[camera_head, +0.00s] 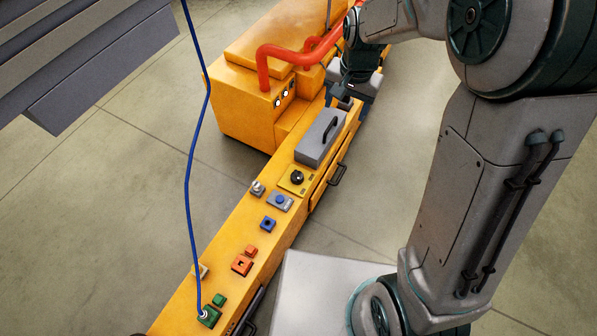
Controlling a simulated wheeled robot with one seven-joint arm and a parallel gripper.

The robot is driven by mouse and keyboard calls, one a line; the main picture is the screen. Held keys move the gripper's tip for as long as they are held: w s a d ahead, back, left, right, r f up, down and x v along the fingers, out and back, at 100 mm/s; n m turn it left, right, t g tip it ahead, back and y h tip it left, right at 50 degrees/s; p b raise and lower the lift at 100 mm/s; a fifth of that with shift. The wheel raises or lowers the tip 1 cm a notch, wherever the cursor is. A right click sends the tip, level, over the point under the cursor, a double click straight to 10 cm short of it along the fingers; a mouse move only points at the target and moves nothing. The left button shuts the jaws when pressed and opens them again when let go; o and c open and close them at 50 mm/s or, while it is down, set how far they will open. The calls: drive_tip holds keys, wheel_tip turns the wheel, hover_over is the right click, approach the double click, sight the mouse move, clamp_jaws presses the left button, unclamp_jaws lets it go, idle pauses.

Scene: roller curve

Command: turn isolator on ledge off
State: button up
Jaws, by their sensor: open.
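The isolator (298,177) is a round black rotary knob on a yellow square plate, set on top of the long yellow ledge (226,213). Which way its handle points is too small to tell. My gripper (341,104) is open and hangs over the far part of the ledge, beyond the grey box with a handle. It is well apart from the isolator, farther up in the picture. My arm partly hides the far end of the ledge.
A grey box (318,140) with a black handle stands between my gripper and the isolator. A blue button (280,200), an orange block (242,264) and a green block (209,317) sit nearer. Red pipes (280,56) rise from the yellow machine (237,111). A blue cable (189,165) hangs at left.

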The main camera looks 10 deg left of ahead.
drive_tip(key=m+g+b, duration=0.1)
drive_tip(key=m+b, duration=0.1)
drive_tip(key=b, duration=0.9)
approach(296, 175)
drive_tip(key=shift+h, duration=0.3)
drive_tip(key=f+b, duration=0.2)
drive_tip(key=f, duration=0.2)
drive_tip(key=f+b, duration=0.3)
drive_tip(key=f, duration=0.2)
drive_tip(key=shift+a+f, duration=0.2)
drive_tip(key=shift+f, duration=0.15)
drive_tip(key=c, duration=1)
